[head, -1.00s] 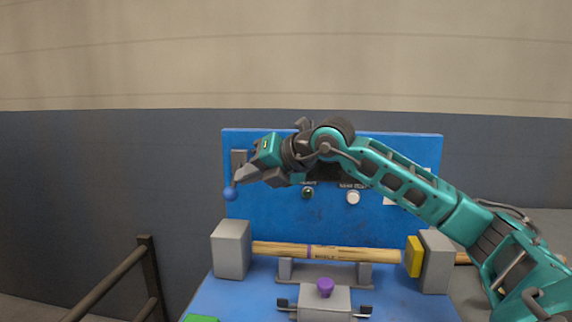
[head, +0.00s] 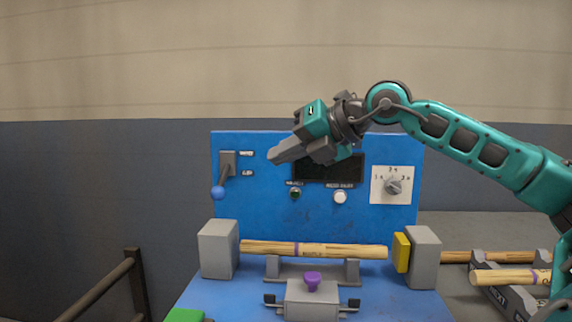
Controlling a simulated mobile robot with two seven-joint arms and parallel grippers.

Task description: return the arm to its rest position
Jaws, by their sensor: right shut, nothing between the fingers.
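My right gripper (head: 275,155) is shut and empty. It hangs in the air in front of the upper part of the blue machine panel (head: 255,205), tilted down to the left. Its arm comes in from the right edge. The lever with a blue ball knob (head: 218,192) is on the panel's left side, clear of the gripper, with its knob hanging down. My left gripper is not in view.
A wooden rod (head: 345,251) lies between two grey blocks, above a carriage with a purple knob (head: 312,280). The dial (head: 393,187) and a white button (head: 340,197) are on the panel. More rods (head: 513,276) lie at right. A railing (head: 105,285) stands at left.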

